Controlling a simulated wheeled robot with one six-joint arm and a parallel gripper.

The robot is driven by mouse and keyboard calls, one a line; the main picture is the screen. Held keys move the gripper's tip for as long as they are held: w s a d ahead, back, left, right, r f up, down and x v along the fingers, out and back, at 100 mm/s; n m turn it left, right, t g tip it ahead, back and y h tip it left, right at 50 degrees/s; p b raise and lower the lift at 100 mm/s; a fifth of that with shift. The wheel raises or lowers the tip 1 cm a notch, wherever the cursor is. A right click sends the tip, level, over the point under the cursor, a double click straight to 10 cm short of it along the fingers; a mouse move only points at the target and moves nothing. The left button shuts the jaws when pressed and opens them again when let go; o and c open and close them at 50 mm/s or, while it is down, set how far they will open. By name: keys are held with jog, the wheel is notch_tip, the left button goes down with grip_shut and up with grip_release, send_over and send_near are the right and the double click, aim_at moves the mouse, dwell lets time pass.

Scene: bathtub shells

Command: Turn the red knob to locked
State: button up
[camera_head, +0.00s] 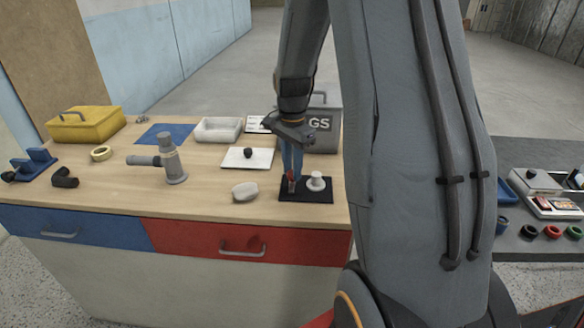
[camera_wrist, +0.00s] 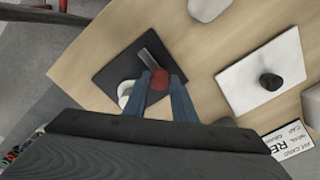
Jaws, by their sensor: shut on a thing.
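The red knob (camera_wrist: 159,79) stands on a black plate (camera_wrist: 113,73) and also shows in the head view (camera_head: 291,176), small, between my fingertips. My gripper (camera_wrist: 164,86) reaches down over the plate with its blue fingers shut on the knob, one on each side. A grey bar (camera_wrist: 149,58) lies on the plate beside the knob, pointing away from my gripper in the wrist view. A white knob (camera_head: 316,182) stands on the same plate to the right, partly behind a finger in the wrist view. I cannot read any lock marks on the plate.
A white plate with a black knob (camera_head: 248,153) lies to the left, and a pale soap-like block (camera_head: 245,191) is near the front. A grey box marked GS (camera_head: 322,130) stands behind my gripper. A grey pipe fitting (camera_head: 172,162) stands further left.

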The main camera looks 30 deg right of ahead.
jog(key=shift+n, duration=0.3)
jog(key=n+p, duration=0.1)
jog(key=n, duration=0.2)
jog(key=shift+w+r, duration=0.1)
jog(key=n+p, duration=0.1)
jog(key=n, duration=0.4)
jog(key=n+p, duration=0.1)
jog(key=n, duration=0.3)
jog(key=shift+w+n, duration=0.1)
jog(key=shift+n, duration=0.2)
jog(key=n+p, duration=0.1)
jog(key=n, duration=0.3)
jog(key=shift+n, duration=0.3)
jog(key=shift+w+r, duration=0.1)
jog(key=o, duration=0.9)
jog(key=shift+o, duration=0.7)
